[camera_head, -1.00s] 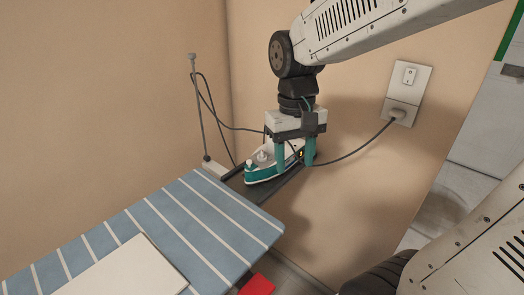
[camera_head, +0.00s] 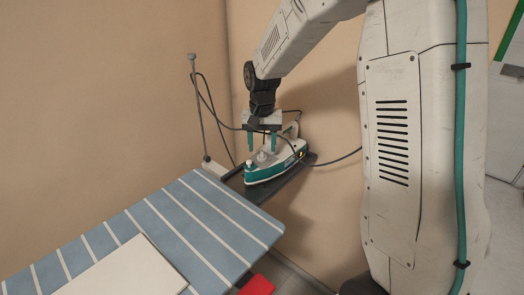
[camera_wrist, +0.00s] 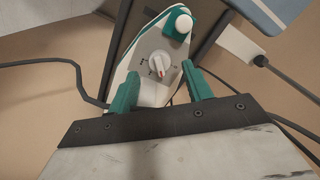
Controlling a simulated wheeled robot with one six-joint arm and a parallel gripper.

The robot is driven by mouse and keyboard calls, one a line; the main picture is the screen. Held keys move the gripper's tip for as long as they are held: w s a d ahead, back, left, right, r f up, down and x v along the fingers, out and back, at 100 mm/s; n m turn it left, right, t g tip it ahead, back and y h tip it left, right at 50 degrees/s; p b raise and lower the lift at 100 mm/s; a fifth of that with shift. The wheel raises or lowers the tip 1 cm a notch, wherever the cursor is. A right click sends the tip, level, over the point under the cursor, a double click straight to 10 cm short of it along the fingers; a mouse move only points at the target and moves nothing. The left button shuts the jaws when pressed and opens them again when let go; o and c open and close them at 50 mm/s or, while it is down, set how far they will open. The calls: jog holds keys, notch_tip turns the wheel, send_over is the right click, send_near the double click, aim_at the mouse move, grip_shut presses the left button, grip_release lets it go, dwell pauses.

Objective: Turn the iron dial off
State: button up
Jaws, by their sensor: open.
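The iron (camera_head: 274,165), white and teal, rests on a dark tray at the end of the ironing board in the head view. It also shows in the wrist view (camera_wrist: 150,91). Its dial (camera_wrist: 161,64) is a round white knob with a red mark, with symbols printed around it. My gripper (camera_head: 263,146) is open and points down over the iron. In the wrist view my gripper's teal fingers (camera_wrist: 166,88) stand apart on either side of the iron's body near the dial. The dial lies just ahead of the fingertips, and nothing is held.
The ironing board (camera_head: 210,215) has a blue striped cover with a white folded cloth (camera_head: 125,270) on it. A thin pole (camera_head: 200,110) stands at the tray's far left. The iron's cord (camera_head: 340,159) runs to the right. The wall is close behind the iron.

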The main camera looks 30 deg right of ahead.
aim_at(262, 156)
jog(key=shift+f, duration=1.35)
jog(key=c, duration=1)
jog(key=shift+n, duration=0.3)
jog(key=n, duration=0.9)
jog(key=shift+n, duration=0.3)
